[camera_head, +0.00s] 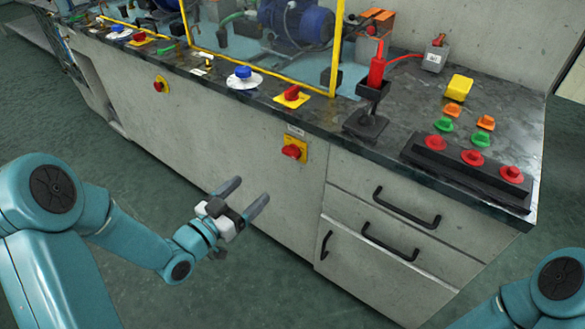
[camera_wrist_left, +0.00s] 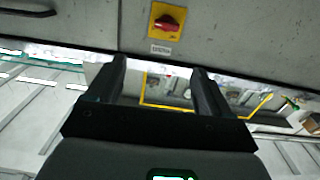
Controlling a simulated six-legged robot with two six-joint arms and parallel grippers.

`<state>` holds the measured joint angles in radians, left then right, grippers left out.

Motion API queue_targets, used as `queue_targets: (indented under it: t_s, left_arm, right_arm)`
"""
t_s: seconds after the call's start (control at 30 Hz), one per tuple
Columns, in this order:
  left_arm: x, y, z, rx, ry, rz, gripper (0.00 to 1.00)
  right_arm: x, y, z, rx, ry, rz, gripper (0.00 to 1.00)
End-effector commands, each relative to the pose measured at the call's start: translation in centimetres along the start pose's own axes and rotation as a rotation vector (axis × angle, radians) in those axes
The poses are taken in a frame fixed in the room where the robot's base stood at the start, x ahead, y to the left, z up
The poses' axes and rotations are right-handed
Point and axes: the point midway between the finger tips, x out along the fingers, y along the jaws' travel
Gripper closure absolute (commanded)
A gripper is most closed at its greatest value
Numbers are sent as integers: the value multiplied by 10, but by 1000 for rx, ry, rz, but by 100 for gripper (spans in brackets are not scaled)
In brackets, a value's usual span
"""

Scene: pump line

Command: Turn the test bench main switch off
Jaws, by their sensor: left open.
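A red rotary switch on a yellow plate (camera_head: 293,150) is on the bench's grey front panel, left of the drawers, with a small label above it. In the left wrist view the red switch (camera_wrist_left: 168,23) shows upside down at the top, beyond the fingertips, with the label below its plate. The knob's exact angle is hard to tell. My left gripper (camera_head: 244,197) is open and empty in front of the panel, lower and left of this switch and apart from it. Its two fingers (camera_wrist_left: 158,70) also show in the wrist view. My right gripper is out of view.
A second red switch on yellow (camera_head: 161,84) is further left on the front panel. Black drawer handles (camera_head: 402,208) stick out at the right. The bench top (camera_head: 412,100) carries red, green and orange knobs and a black stand. The floor before the bench is clear.

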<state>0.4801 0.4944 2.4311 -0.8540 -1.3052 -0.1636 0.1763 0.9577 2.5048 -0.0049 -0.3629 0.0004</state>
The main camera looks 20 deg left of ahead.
Motion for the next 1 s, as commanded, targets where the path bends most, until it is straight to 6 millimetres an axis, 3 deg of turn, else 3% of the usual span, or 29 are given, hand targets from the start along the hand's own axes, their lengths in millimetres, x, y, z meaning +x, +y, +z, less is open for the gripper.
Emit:
queue_targets:
  t_s: [0.03,0.27,0.8,1.0]
  left_arm:
    - [-2,-4,8,3,1,-9,19]
    - [6,-9,12,3,1,-15,19]
    - [127,-5,13,3,1,-12,19]
    - [154,-6,13,1,0,-13,19]
  right_arm:
    - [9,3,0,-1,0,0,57]
    - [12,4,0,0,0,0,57]
    - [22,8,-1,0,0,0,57]
    - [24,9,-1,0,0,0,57]
